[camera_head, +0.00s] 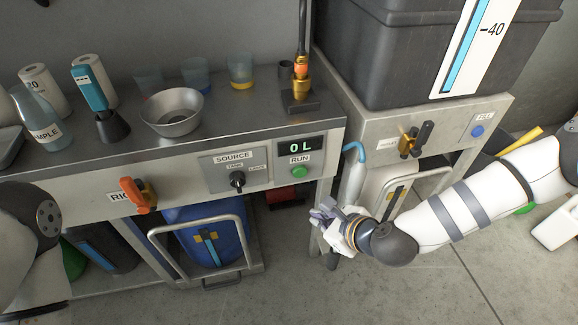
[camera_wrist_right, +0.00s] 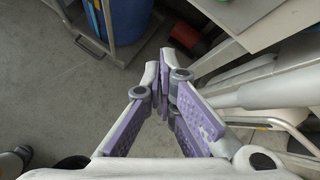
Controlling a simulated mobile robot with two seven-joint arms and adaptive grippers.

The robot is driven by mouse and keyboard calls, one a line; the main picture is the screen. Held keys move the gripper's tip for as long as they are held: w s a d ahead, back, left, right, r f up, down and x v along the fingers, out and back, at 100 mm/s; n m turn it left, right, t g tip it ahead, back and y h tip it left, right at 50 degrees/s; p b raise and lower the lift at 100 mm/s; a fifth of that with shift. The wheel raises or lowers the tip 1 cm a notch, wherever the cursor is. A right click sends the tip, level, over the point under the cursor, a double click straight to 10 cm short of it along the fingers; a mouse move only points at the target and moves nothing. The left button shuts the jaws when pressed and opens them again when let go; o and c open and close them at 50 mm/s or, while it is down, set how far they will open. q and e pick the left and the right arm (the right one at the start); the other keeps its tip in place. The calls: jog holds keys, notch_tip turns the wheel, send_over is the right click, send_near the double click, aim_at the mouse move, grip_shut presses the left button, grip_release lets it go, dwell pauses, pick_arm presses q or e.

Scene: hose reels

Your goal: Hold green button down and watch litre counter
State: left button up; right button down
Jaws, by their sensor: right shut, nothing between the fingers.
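The green button (camera_head: 300,171) sits under the RUN label on the front panel of the steel bench. The litre counter (camera_head: 300,146) just above it reads "0 L". My right gripper (camera_head: 322,214) is below and to the right of the button, apart from it, in front of the bench leg. In the right wrist view the right gripper's fingers (camera_wrist_right: 166,70) are shut with nothing between them, above the grey floor. The button is not visible in the right wrist view. At the left edge of the head view my left arm shows, but its gripper does not.
A SOURCE selector knob (camera_head: 237,179) is left of the button. An orange-handled valve (camera_head: 136,194) is farther left. A blue drum (camera_head: 205,228) stands under the bench behind a metal frame. A blue hooked spout (camera_head: 355,149) is right of the button. A dark tank (camera_head: 395,60) stands at the right.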

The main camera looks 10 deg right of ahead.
aim_at(300, 173)
jog(key=shift+w+d+r, duration=0.15)
jog(key=shift+w, duration=0.15)
pick_arm(q)
jog(key=shift+s+f+b, duration=0.75)
jog(key=shift+f+b, duration=0.15)
jog(key=shift+f, duration=0.05)
pick_arm(e)
jog(key=w, duration=0.8)
jog(key=shift+w, duration=0.4)
pick_arm(q)
jog(key=shift+s+f+g, duration=0.1)
jog(key=shift+f+g, duration=0.05)
jog(key=shift+g, duration=0.15)
pick_arm(e)
jog(key=shift+w+a, duration=0.2)
jog(key=shift+w, duration=0.2)
